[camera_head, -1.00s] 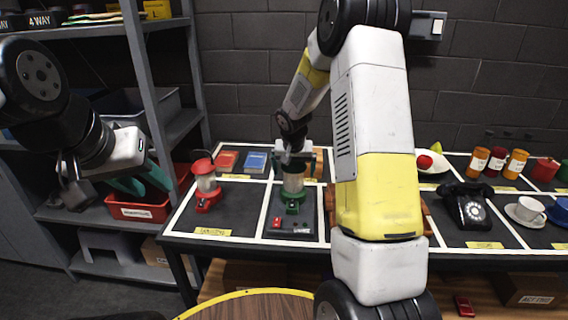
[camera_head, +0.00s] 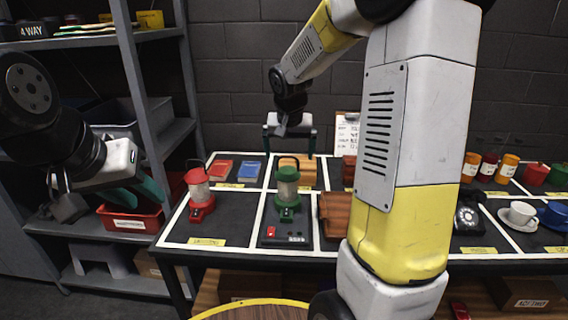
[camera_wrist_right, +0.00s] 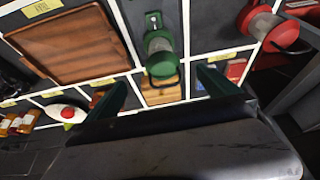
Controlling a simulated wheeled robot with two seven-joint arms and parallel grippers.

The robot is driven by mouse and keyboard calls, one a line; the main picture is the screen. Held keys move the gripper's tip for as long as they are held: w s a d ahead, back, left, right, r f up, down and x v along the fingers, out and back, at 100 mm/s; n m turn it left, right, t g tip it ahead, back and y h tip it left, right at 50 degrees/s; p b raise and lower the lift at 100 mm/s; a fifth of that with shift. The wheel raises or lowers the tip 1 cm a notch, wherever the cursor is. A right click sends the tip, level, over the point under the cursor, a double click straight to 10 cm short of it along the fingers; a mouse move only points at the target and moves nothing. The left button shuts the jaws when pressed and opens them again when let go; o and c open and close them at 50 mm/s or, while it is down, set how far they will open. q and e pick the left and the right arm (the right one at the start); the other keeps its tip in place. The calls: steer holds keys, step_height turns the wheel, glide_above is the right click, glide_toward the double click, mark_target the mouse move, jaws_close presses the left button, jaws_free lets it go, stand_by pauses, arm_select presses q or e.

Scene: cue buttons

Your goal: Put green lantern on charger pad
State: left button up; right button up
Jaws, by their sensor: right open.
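The green lantern (camera_head: 288,187) stands upright near the middle of the left part of the table, with its handle raised. My left gripper (camera_head: 138,198) hangs open and empty left of the table.
A red lantern (camera_head: 200,194) stands left of the green one. Red and blue books (camera_head: 235,170) lie behind it. A brown wooden tray (camera_head: 333,212) lies to the right. A wooden block (camera_head: 305,177) lies behind the green lantern. A shelf with a red bin (camera_head: 130,222) is at left.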

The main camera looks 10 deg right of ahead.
steer(key=s+a+r+n+y, duration=0.1)
steer(key=s+r, duration=0.1)
steer(key=s, duration=0.6)
steer(key=s+a+r+n+t+y, duration=0.1)
steer(key=s+r, duration=0.2)
steer(key=s, duration=0.6)
steer(key=s+a+r+n+y, duration=0.1)
steer(key=s+r, duration=0.2)
steer(key=s, duration=0.6)
steer(key=shift+s+a+r+n+t, duration=0.15)
steer(key=shift+a+r+n+t, duration=0.15)
steer(key=shift+t, duration=0.1)
